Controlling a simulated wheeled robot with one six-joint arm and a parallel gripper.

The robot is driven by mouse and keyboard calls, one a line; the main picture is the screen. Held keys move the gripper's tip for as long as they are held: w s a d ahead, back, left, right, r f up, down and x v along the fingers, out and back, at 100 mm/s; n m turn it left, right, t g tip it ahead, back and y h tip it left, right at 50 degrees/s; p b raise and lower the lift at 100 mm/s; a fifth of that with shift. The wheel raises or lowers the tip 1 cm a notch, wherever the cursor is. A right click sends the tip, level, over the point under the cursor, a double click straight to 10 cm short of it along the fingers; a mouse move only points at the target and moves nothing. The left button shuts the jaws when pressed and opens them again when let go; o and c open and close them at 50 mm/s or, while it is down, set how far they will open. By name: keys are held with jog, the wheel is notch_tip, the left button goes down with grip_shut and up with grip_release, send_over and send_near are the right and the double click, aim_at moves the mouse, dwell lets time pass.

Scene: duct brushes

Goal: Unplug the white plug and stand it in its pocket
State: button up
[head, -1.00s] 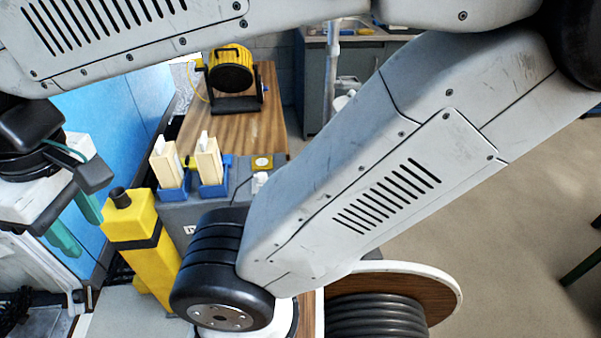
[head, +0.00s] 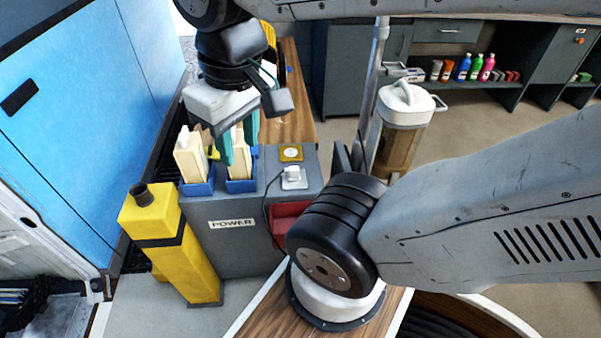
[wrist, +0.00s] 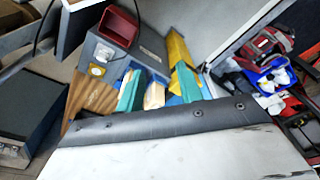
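The white plug (head: 292,173) sits in a socket on top of the grey power box (head: 235,213), its dark cable hanging down the box. It also shows in the wrist view (wrist: 103,53). A red open pocket (head: 289,226) is on the box's front, below the plug, and shows in the wrist view (wrist: 118,25). My gripper (head: 238,146) has teal fingers apart, left of the plug and over the cream brushes. In the wrist view a cream brush (wrist: 155,95) appears between the fingers; I cannot tell whether they touch it. The plug is clear of my gripper.
Two cream brushes (head: 192,160) stand in blue holders (head: 242,185) beside the plug. A yellow-framed plate (head: 291,153) lies behind the plug. A yellow post (head: 170,240) stands left of the box. A clear canister (head: 399,125) stands to the right.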

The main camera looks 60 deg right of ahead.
jog(key=o, duration=0.4)
jog(key=shift+c, duration=0.2)
jog(key=shift+o, duration=0.6)
jog(key=shift+w+d, duration=0.1)
jog(key=shift+w, duration=0.1)
jog(key=w+d+f+m, duration=0.35)
jog(key=w+d, duration=0.25)
jog(key=w, duration=0.3)
jog(key=m+g, duration=0.1)
jog(key=m, duration=0.5)
send_over(294, 167)
jog(key=f, duration=2.7)
jog(key=shift+a+f, duration=0.15)
jog(key=shift+a, duration=0.2)
jog(key=shift+d+f+m, duration=0.25)
jog(key=shift+f, duration=0.15)
